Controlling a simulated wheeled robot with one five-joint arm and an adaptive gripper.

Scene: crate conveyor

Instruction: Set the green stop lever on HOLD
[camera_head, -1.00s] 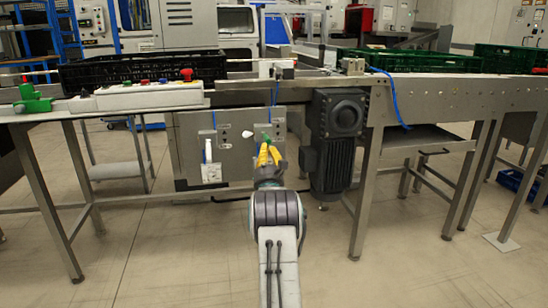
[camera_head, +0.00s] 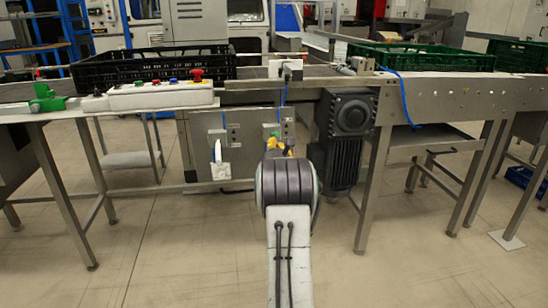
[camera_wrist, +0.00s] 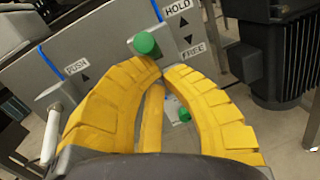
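In the wrist view a round green knob (camera_wrist: 145,43) sticks out of a grey panel, just left of the HOLD label (camera_wrist: 177,8) and its up arrow; a down arrow and a second, partly readable label lie below. It is likely the stop lever's end. A smaller green part (camera_wrist: 184,115) shows between my fingers. My gripper (camera_wrist: 162,70) has yellow fingers whose tips nearly meet, with nothing seen between them; the knob lies just beyond and above the tips. In the head view the green lever part (camera_head: 270,130) shows above my gripper (camera_head: 277,145), mostly hidden by my arm.
A dark motor (camera_head: 347,130) hangs close right. Above are the conveyor, a control box (camera_head: 160,97), a green clamp-like part (camera_head: 45,99) and a black crate (camera_head: 150,67).

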